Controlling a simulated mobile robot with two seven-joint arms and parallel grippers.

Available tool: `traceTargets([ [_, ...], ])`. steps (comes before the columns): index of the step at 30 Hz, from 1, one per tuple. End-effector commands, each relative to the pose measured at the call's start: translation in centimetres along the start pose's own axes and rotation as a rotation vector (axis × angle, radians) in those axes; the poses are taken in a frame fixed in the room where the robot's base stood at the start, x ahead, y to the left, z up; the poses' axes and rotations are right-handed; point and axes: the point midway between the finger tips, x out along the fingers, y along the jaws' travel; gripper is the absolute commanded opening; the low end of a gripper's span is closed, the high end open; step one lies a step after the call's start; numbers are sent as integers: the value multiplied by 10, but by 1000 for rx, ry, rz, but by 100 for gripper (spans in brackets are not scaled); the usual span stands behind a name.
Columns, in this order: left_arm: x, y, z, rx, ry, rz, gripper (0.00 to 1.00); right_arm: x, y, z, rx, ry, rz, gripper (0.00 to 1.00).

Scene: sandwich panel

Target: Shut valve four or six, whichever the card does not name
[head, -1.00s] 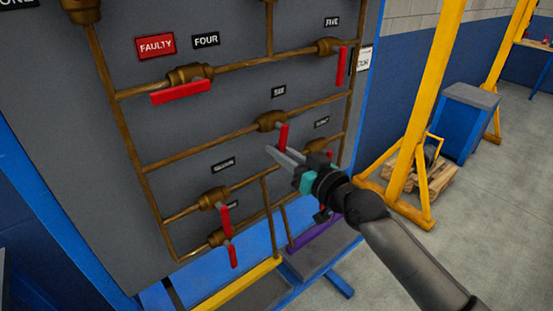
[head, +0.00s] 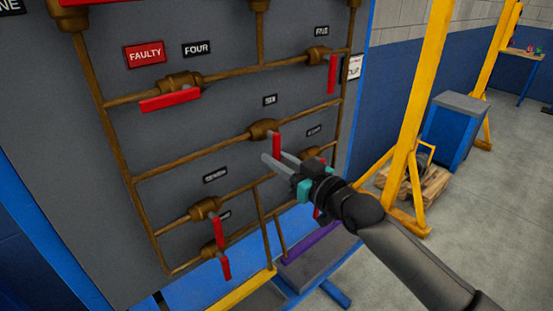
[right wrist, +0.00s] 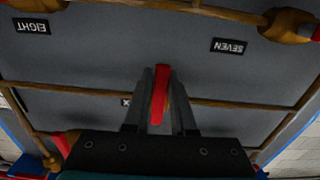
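Valve six (head: 264,130) is a brass valve on the middle pipe of the grey panel, under its SIX label (head: 270,100). Its red handle (head: 277,144) hangs down, across the pipe. My right gripper (head: 277,160) is at this handle with its fingers apart. In the right wrist view the red handle (right wrist: 161,95) stands between the two fingers. Valve four (head: 181,82) has its red handle (head: 170,100) lying roughly along its pipe, with a red FAULTY tag (head: 144,54) above. A white card (head: 354,67) at the panel's right edge shows "OUR"; the rest is unclear. My left gripper is out of view.
Valve five's red handle (head: 332,74) hangs down at upper right. Lower valves with red handles (head: 219,232) hang at lower left. Another valve (head: 312,152) sits close behind my right gripper. A yellow frame (head: 419,110) stands right of the panel.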

Motion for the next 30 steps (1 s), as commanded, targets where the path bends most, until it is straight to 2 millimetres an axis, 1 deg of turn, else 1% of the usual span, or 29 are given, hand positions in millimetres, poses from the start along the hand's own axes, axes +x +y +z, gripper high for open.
traceTargets([
  [1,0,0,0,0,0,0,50,0,1,0,0,0,1,30],
  [6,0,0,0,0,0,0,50,0,0,0,3,0,0,49],
  [14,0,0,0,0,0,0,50,0,0,0,5,0,-1,50],
  [17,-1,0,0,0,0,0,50,-5,0,0,5,0,0,50],
  [20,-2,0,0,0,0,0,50,-16,0,1,4,-1,0,50],
  [30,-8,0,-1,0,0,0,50,-79,0,1,2,-3,-1,50],
])
